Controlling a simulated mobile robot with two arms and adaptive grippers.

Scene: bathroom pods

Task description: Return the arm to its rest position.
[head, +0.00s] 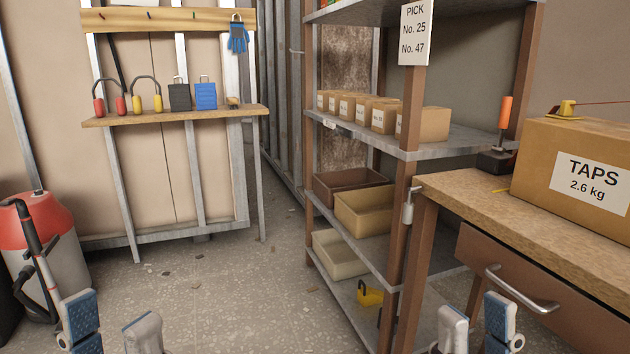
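My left gripper (112,327) shows at the bottom left of the head view. Its two fingers, one with a blue pad, are spread apart with floor visible between them. My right gripper (477,326) shows at the bottom right, in front of the workbench and shelf. Its two fingers are also apart, with a narrower gap and nothing between them. Both grippers are empty. The arm links behind the fingers are outside the view.
A workbench (470,212) with a drawer (525,290) and a TAPS box (570,165) stands at right. A shelf unit (460,140) holds cartons and bins. A red-topped vacuum (40,230) stands at left. The speckled floor (215,290) between is mostly clear.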

